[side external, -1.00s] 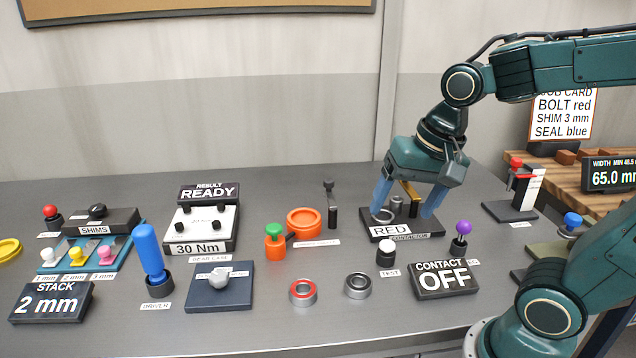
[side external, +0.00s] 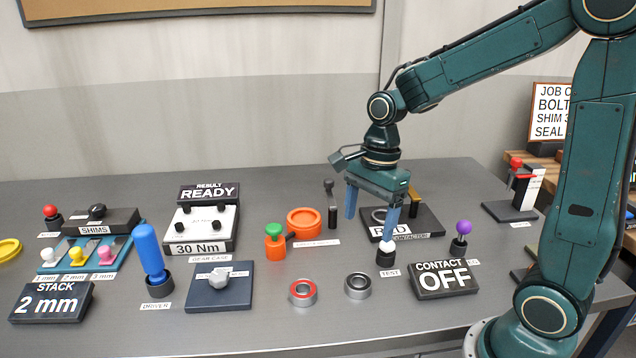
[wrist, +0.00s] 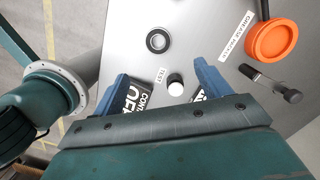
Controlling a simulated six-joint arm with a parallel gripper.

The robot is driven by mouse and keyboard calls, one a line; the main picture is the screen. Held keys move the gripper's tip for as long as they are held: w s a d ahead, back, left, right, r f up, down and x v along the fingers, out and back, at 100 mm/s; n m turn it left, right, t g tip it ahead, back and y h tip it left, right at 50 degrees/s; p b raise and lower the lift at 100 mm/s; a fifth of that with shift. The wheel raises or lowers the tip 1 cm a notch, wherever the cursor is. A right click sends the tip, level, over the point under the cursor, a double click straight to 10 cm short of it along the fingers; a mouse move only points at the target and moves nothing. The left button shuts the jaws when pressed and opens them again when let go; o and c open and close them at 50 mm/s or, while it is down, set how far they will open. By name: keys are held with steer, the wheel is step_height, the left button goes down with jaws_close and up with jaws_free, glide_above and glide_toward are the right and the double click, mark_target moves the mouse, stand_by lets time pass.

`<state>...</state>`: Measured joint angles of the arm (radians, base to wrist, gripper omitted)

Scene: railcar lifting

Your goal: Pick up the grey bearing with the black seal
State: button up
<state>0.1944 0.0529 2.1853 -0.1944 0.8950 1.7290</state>
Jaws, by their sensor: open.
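The grey bearing with the black seal (side external: 358,285) lies flat on the table near the front, right of a bearing with a red seal (side external: 303,292). In the wrist view the black-sealed bearing (wrist: 158,40) lies on bare table beyond the fingertips, with nothing covering it. My gripper (side external: 369,227) points down with its two blue fingers apart and nothing between them. The gripper (wrist: 168,72) also shows at the bottom of the wrist view.
The white TEST button (side external: 386,249) stands close below the right finger. The CONTACT OFF display (side external: 444,280) is to the bearing's right. An orange grease cup (side external: 305,223) and a green-knobbed orange piece (side external: 275,245) are to the left. Free table surrounds the two bearings.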

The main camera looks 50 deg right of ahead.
glide_above(359, 281)
steer(key=shift+w+d+f, duration=0.1)
steer(key=shift+d+f, duration=0.1)
steer(key=shift+f, duration=1.95)
steer(key=shift+w+d+f, duration=0.1)
steer(key=shift+d+f, duration=0.1)
steer(key=shift+f, duration=1.95)
steer(key=shift+s, duration=0.1)
steer(key=shift+s+a+f, duration=0.1)
steer(key=shift+a+f, duration=0.1)
steer(key=shift+f, duration=1.1)
steer(key=shift+a+f, duration=0.15)
steer(key=shift+f, duration=1.1)
steer(key=shift+c, duration=0.5)
steer(key=c, duration=1.1)
